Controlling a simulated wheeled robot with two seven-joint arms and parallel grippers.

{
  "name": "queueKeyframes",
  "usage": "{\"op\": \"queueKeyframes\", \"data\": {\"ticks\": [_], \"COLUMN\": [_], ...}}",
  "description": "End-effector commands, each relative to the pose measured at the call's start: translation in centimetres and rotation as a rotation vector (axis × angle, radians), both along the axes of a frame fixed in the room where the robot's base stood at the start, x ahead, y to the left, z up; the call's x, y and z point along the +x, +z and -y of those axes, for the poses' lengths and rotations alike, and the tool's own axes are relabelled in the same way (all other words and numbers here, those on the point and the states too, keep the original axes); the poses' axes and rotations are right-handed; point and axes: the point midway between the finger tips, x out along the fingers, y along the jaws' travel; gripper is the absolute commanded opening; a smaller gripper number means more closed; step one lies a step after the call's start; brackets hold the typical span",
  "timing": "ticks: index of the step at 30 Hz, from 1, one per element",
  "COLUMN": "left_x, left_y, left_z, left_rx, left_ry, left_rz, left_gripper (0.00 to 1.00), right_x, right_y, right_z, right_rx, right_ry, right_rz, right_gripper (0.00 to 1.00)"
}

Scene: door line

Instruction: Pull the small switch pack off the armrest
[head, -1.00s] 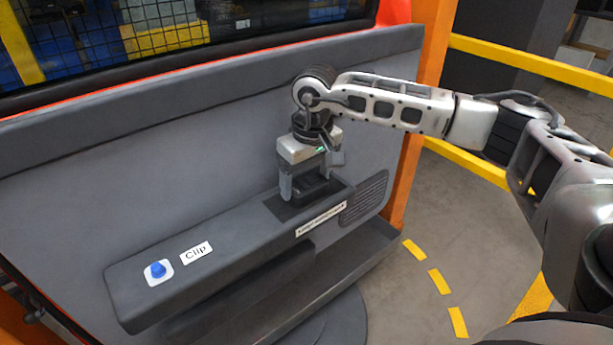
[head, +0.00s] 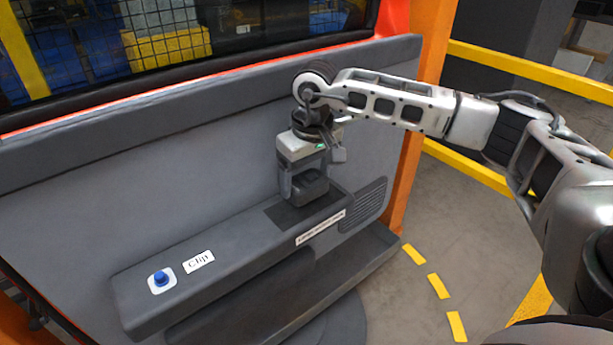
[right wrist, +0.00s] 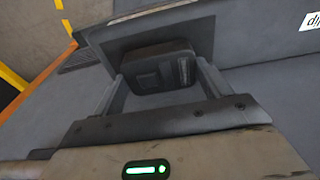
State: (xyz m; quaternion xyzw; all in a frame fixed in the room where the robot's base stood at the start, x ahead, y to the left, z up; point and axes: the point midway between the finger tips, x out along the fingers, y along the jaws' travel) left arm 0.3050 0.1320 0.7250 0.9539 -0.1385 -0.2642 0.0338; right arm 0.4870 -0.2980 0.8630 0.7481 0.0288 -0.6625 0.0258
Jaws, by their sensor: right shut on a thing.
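The armrest (head: 235,267) is a long dark grey ledge on the door panel, with a darker rectangular patch (head: 283,214) on its top. The small switch pack (head: 310,188) is a dark block over that patch, and it also shows in the right wrist view (right wrist: 160,72). My right gripper (head: 305,186) points down from above and is shut on the pack, one finger on each side. The pack looks slightly raised; any remaining contact at its underside cannot be seen clearly. My left gripper is not in view.
A blue button (head: 161,279) and a "Clip" label (head: 199,262) sit at the armrest's left end. A ribbed grille (head: 363,204) is at its right. The grey door panel (head: 150,190) rises close behind. Yellow rails (head: 530,69) stand at the right, with open floor before them.

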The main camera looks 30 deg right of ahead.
Motion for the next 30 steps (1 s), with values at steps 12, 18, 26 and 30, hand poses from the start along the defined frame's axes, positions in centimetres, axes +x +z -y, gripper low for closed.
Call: {"op": "queueKeyframes", "data": {"ticks": [12,18,26,30], "left_x": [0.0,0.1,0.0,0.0], "left_y": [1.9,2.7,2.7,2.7], "left_z": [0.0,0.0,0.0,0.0], "left_rx": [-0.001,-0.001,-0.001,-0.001], "left_ry": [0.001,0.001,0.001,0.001], "left_rz": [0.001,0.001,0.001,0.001], "left_gripper": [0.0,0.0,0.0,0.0], "right_x": [0.0,0.0,0.0,0.0], "right_y": [2.8,4.0,4.1,4.1], "right_z": [0.0,-0.1,-0.1,0.0], "right_rx": [0.0,0.001,0.001,0.001], "right_ry": [0.001,0.001,0.001,0.001], "right_rz": [0.0,0.001,0.0,0.0], "right_gripper": [0.35,0.35,0.35,0.35]}}
